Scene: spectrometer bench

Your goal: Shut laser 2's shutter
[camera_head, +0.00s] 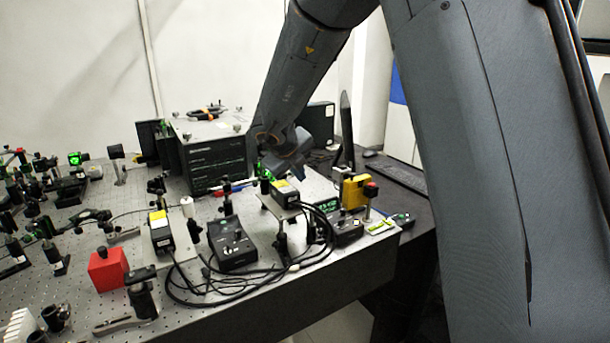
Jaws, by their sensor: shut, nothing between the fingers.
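Two small dark laser heads with yellow and white labels stand on the optical table (320,272). One laser head (159,231) is at the middle left, and the other laser head (286,194) sits on a raised plate further right. I cannot read which one is laser 2. No shutter can be made out clearly, nor whether one is open or shut. My gripper (283,172) is shut and empty, just above and behind the right laser head. Its fingertips are small and partly hidden, and I cannot tell whether they touch anything. A green glow shows beside it.
A red box (107,269) is at the left front, a yellow box (354,192) at the right. A dark instrument rack (215,160) stands behind. Crowded optical mounts fill the left side.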

